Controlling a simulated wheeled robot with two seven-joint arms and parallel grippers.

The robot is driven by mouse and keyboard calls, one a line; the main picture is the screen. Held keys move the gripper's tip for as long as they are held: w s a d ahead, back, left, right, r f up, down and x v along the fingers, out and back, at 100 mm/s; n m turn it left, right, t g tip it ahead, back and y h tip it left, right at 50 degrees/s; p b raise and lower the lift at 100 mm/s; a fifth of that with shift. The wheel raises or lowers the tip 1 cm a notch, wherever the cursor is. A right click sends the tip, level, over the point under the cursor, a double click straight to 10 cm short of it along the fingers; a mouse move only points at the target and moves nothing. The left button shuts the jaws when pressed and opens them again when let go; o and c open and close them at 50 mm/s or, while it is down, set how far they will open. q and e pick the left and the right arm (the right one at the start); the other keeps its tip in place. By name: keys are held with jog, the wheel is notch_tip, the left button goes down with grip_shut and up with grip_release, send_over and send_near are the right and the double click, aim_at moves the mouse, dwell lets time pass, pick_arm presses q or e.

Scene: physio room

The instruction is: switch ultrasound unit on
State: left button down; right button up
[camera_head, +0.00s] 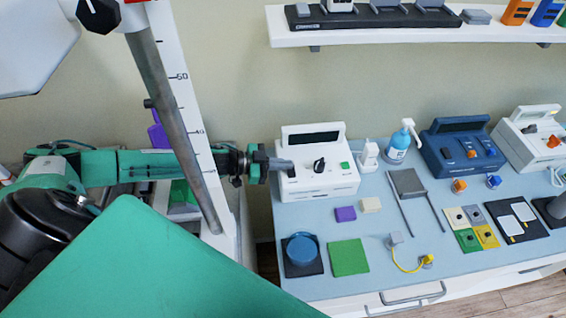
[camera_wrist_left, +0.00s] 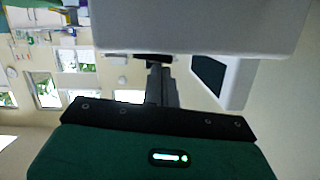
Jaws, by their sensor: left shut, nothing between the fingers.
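A white unit with a dark display, a black knob and a green button (camera_head: 316,165) stands at the left end of the counter. I take it for the ultrasound unit, though no label is readable. My left gripper (camera_head: 284,164) comes in from the left and is shut and empty. Its tips are at the left part of the unit's front, left of the knob; I cannot tell whether they touch. In the left wrist view the shut fingers (camera_wrist_left: 160,82) point at a large pale body (camera_wrist_left: 200,25), probably this unit. My right gripper is not in view.
The blue counter (camera_head: 300,215) also holds a white probe in a stand (camera_head: 368,155), a pump bottle (camera_head: 400,143), a blue unit (camera_head: 460,147) and another white unit (camera_head: 530,137). A shelf (camera_head: 400,36) hangs above.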

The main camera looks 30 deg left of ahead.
pick_arm(q)
jog(key=shift+w+f, duration=0.1)
jog(key=shift+f, duration=0.05)
jog(key=shift+a+f+n, duration=0.1)
jog(key=shift+f+n, duration=0.1)
jog(key=shift+n, duration=0.1)
jog(key=shift+r+p, duration=0.15)
jog(key=shift+p, duration=0.2)
jog(key=r+p, duration=0.1)
jog(key=r, duration=0.1)
jog(key=r+p, duration=0.1)
jog(key=p, duration=0.1)
jog(key=shift+w+a+r+p, duration=0.2)
jog(key=shift+r+p, duration=0.1)
jog(key=shift+r, duration=0.1)
jog(key=shift+a+r, duration=0.1)
jog(key=shift+a, duration=0.05)
jog(key=b+v, duration=0.4)
jog(key=v, duration=0.5)
jog(key=shift+a, duration=0.4)
